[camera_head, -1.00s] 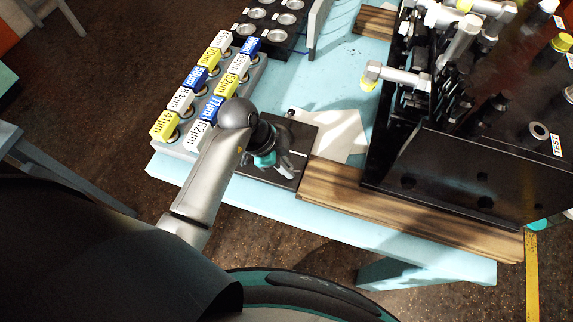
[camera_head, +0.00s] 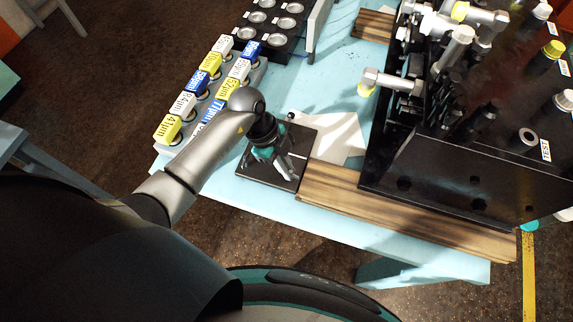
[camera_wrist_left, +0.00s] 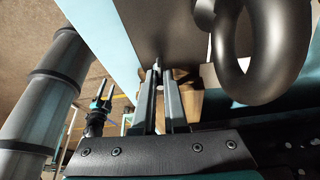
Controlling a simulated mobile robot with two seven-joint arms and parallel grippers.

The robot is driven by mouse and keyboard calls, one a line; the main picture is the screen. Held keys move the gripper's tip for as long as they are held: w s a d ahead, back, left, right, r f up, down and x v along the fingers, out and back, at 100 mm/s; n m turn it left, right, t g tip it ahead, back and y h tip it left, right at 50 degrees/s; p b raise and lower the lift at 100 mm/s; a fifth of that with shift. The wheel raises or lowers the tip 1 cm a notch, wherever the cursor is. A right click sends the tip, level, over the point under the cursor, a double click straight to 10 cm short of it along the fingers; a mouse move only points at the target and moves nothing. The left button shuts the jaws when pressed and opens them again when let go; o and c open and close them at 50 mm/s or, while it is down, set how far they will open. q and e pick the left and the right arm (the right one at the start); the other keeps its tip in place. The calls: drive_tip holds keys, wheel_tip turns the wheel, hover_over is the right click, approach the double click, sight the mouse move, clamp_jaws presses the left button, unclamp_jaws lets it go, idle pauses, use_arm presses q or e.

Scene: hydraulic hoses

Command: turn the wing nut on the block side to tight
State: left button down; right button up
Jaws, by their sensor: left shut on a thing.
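My left gripper (camera_head: 287,168) is low over a black plate (camera_head: 262,180) at the front of the light blue table. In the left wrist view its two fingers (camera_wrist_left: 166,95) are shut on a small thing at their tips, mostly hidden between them. That this is the wing nut is likely from where it sits, but its wings cannot be made out. A large grey metal loop (camera_wrist_left: 258,55) stands close to the camera on the right. My right gripper (camera_wrist_left: 103,95) shows small at the left of the wrist view, apart from the plate; its jaw gap is unclear.
A big black block (camera_head: 455,185) with hose fittings stands right of the plate on a wooden board (camera_head: 385,208). A row of labelled blocks (camera_head: 167,130) lies to the left. A white sheet (camera_head: 338,132) lies behind the plate, with bare blue table (camera_head: 340,85) beyond.

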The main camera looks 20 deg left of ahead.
use_arm(q)
drive_tip(key=m, duration=0.1)
drive_tip(key=m+g, duration=0.1)
drive_tip(key=m, duration=0.1)
drive_tip(key=shift+w+m+y, duration=0.25)
drive_tip(key=shift+m+y, duration=0.05)
drive_tip(key=m+b, duration=0.1)
drive_tip(key=m+g, duration=0.1)
drive_tip(key=m, duration=0.1)
drive_tip(key=shift+w+d+f+m+g+y+b, duration=0.1)
drive_tip(key=shift+m+g+y+b, duration=0.2)
drive_tip(key=shift+y+b, duration=0.1)
drive_tip(key=m+b, duration=0.1)
drive_tip(key=m, duration=0.1)
drive_tip(key=m+g+y+b, duration=0.1)
drive_tip(key=m, duration=0.1)
drive_tip(key=shift+w+d+m, duration=0.1)
drive_tip(key=shift+d+m, duration=0.1)
drive_tip(key=shift+m, duration=0.1)
drive_tip(key=shift+d+m+y+b, duration=0.1)
drive_tip(key=shift+m+y+b, duration=0.55)
drive_tip(key=shift+m, duration=0.5)
drive_tip(key=shift+d+m+y+b, duration=0.1)
drive_tip(key=shift+m+y+b, duration=0.5)
drive_tip(key=shift+m, duration=0.55)
drive_tip(key=c, duration=1)
unclamp_jaws()
drive_tip(key=shift+o, duration=0.2)
drive_tip(key=shift+h, duration=0.25)
